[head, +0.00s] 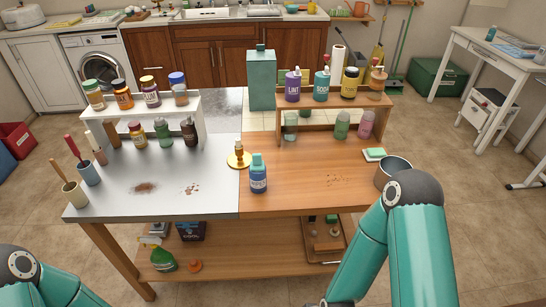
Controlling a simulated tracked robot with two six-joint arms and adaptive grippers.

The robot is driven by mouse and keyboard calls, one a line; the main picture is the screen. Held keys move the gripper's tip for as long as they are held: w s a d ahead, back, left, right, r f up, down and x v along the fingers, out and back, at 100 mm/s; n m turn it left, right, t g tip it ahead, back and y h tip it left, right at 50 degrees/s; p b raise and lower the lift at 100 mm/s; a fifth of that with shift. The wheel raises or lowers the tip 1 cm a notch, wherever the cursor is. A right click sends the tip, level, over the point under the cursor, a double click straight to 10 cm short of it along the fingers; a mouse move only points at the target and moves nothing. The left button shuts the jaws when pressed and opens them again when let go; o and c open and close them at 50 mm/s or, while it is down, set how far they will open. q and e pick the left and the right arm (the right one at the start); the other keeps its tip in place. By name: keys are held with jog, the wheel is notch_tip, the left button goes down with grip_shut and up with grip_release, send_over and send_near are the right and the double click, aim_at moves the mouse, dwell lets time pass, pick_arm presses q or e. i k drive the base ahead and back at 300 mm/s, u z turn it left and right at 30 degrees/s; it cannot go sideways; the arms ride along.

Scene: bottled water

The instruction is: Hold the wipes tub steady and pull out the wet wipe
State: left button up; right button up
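A small blue tub or bottle with a teal top (258,175) stands upright near the front middle of the table, just right of the seam between the grey and wooden tops. Its label is too small to read for sure, so I cannot tell if it is the wipes tub. Neither gripper shows; only teal links of my arms are in view, at the lower left and lower right. Nothing visible touches the blue container.
A brass stand (239,155) is close behind it to the left. A tall teal canister (261,78) stands at the back. Bottles fill the white shelf (197,107) and wooden shelf (378,99). A metal pot (393,167) and green sponge (374,154) sit at right.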

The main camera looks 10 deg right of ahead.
aim_at(257, 165)
jog(key=z, duration=0.2)
jog(key=i, duration=0.9)
jog(key=z, duration=0.15)
